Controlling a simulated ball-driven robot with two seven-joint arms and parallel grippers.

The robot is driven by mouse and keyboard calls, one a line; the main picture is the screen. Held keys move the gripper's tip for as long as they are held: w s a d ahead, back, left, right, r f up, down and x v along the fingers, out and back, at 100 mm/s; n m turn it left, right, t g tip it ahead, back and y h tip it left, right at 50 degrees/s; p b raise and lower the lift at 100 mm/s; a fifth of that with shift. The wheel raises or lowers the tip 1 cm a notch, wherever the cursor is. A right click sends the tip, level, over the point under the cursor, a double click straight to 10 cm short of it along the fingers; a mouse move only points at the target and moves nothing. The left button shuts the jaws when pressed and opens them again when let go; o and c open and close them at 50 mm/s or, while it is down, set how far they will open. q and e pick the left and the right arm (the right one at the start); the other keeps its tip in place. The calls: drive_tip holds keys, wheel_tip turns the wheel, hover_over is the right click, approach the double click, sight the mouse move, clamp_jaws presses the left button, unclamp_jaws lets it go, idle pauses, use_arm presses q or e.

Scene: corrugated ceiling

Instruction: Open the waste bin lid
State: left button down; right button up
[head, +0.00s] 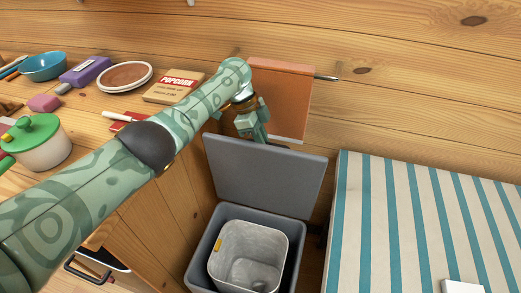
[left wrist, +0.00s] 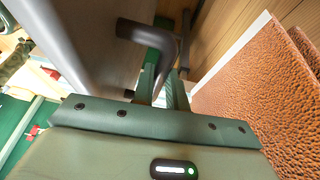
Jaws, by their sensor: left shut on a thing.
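The grey waste bin (head: 205,258) stands on the floor in the head view, with a light inner bucket (head: 283,250) inside its open top. Its grey lid (head: 265,178) is raised, tilted back a little, and also fills the left of the left wrist view (left wrist: 85,45). A dark handle (left wrist: 148,33) sticks out from the lid. My left gripper (head: 258,135) is behind the lid's top edge. In the left wrist view its fingers (left wrist: 163,75) are shut on the handle; the lid hides part of the fingers in the head view. My right gripper is not in view.
An orange-brown box-like thing (head: 283,85) stands right behind the gripper, close to it. A striped surface (head: 420,220) lies right of the bin. On the wooden counter at left are a pot (head: 40,150), a plate (head: 125,77) and a popcorn box (head: 160,92).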

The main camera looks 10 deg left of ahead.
use_arm(q)
drive_tip(key=shift+a+f, duration=0.15)
drive_tip(key=shift+f, duration=0.4)
drive_tip(key=c, duration=1.4)
unclamp_jaws()
drive_tip(key=shift+w+r, duration=0.1)
drive_tip(key=shift+r, duration=0.05)
drive_tip(key=p+v, duration=0.3)
drive_tip(key=v, duration=1.3)
drive_tip(key=shift+w+r, duration=0.2)
